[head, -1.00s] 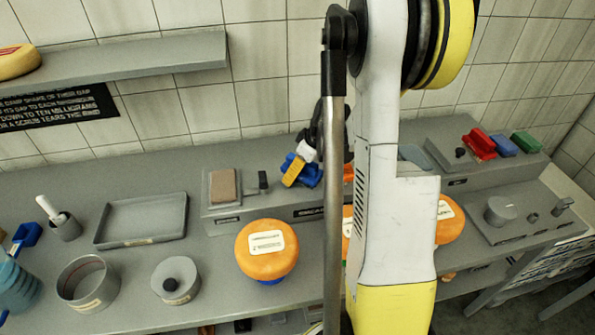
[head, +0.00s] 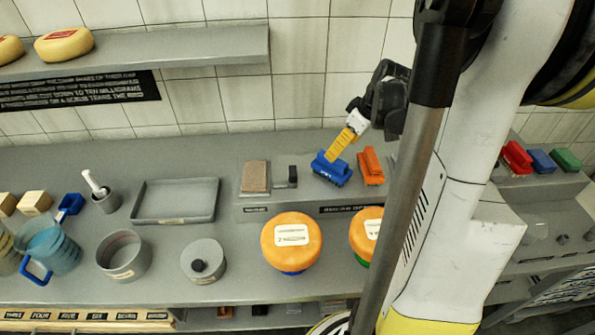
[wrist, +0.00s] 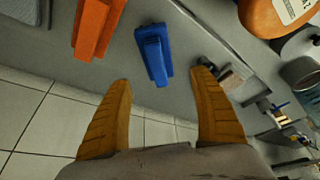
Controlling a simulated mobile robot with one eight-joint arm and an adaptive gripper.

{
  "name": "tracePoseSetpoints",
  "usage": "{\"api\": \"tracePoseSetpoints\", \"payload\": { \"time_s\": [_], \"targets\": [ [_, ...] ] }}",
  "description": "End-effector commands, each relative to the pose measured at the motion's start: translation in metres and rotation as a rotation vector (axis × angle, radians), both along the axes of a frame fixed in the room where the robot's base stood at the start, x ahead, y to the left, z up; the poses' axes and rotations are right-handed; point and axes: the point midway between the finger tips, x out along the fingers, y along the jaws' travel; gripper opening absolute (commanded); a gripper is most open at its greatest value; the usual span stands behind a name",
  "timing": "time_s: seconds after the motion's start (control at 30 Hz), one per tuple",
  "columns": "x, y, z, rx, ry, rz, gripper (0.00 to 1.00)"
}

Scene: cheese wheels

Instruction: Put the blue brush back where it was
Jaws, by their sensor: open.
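The blue brush (head: 331,170) stands on the grey raised ledge at the back of the bench, just left of an orange brush (head: 371,166). My gripper (head: 335,155) is tilted down close above and behind it, its yellow finger overlapping the brush's top in the head view. In the wrist view the blue brush (wrist: 153,52) lies beyond the open fingertips (wrist: 163,82), in line with the gap between them, and the orange brush (wrist: 94,28) is to its left. The fingers appear clear of the brush. My gripper is open and empty.
A brown block (head: 255,175) and a small dark block (head: 292,174) sit left on the ledge. Orange-topped tubs (head: 291,238) stand in front. Red (head: 516,156), blue (head: 541,160) and green (head: 566,160) brushes are far right. A grey tray (head: 176,218) lies left.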

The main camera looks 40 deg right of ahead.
Motion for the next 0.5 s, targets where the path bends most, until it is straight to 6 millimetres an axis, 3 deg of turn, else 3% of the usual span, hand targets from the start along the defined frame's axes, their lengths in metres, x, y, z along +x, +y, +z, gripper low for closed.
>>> {"api": "tracePoseSetpoints", "payload": {
  "time_s": [0.13, 0.27, 0.4, 0.5],
  "targets": [
    [0.004, 0.049, 0.024, -0.015, 0.000, -0.025, 0.72],
    [-0.004, 0.124, 0.055, -0.036, -0.022, -0.078, 0.72],
    [-0.029, 0.199, 0.077, -0.044, -0.076, -0.137, 0.72],
    [-0.050, 0.240, 0.085, -0.034, -0.127, -0.171, 0.72]
  ]
}}
